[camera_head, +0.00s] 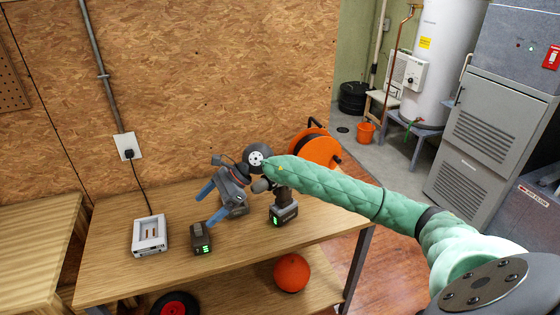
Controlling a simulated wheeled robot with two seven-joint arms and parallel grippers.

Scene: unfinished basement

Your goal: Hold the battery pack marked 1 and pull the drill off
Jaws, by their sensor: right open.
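A dark battery pack (284,214) with green lights sits on the wooden bench at the base of a dark drill (281,191). The drill stands upright, and my right arm hides its upper part. A second, loose battery pack (201,238) with green lights stands left of it. No number can be read on either pack. My right gripper (202,212) reaches in from the right, past the drill. Its two blue fingers are spread and empty, pointing left and down. The lower fingertip is close to the loose pack; whether it touches cannot be told. My left gripper is not in view.
A white charger (150,236) sits on the bench at left, its cord running to a wall outlet (127,147). An orange cable reel (316,148) stands at the back right. An orange ball (292,272) lies on the lower shelf.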

